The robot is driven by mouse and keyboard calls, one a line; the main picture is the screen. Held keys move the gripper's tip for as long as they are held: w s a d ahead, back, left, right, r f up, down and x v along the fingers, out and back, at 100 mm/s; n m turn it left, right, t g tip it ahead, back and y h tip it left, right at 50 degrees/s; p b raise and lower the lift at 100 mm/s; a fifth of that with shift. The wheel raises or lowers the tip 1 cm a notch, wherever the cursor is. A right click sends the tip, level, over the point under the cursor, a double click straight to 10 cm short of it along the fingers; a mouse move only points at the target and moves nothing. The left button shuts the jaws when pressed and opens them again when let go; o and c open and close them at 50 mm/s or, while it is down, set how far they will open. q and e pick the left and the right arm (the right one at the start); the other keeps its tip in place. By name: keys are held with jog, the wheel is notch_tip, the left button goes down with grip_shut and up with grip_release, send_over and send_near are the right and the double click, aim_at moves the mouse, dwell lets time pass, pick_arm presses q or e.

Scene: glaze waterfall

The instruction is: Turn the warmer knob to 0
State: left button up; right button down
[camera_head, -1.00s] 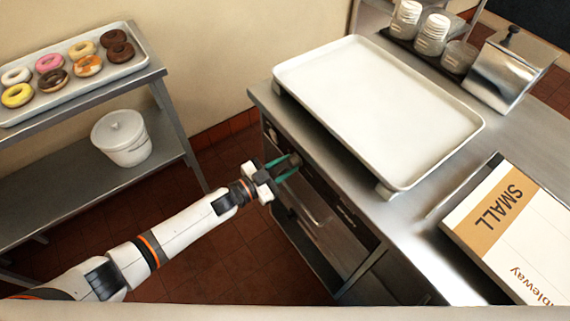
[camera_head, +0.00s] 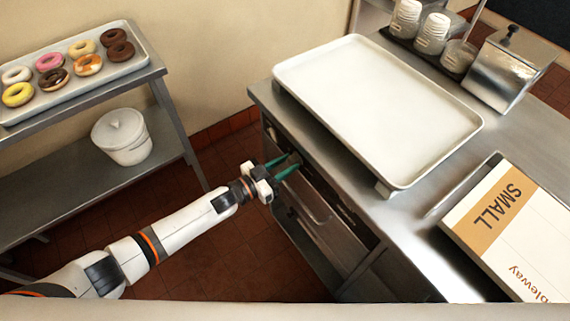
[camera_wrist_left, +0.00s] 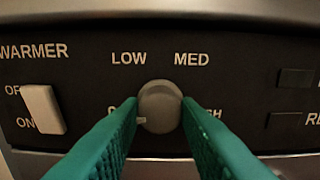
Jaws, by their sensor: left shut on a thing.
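The grey round warmer knob (camera_wrist_left: 160,107) sits on a black control panel in the left wrist view. A small pale mark on the knob points left and slightly down, toward a label that my finger partly hides. The labels LOW and MED show above it, and a label ending in H is partly hidden at the right. My left gripper (camera_head: 283,166) is at the cabinet's front, its green fingers on either side of the knob and shut on it. In the head view the knob (camera_head: 295,158) is small, at the fingertips. My right gripper is not in view.
A white rocker switch (camera_wrist_left: 42,108) marked WARMER stands left of the knob. A white tray (camera_head: 380,110) lies on the metal counter above the panel. A sign reading SMALL (camera_head: 510,230) lies at the right. A donut shelf (camera_head: 165,75) stands at the left, with open floor between.

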pick_arm(q)
jog(key=o, duration=1)
jog(key=shift+c, duration=0.2)
jog(key=b+v, duration=0.1)
jog(key=v, duration=1.1)
jog(key=shift+b, duration=0.3)
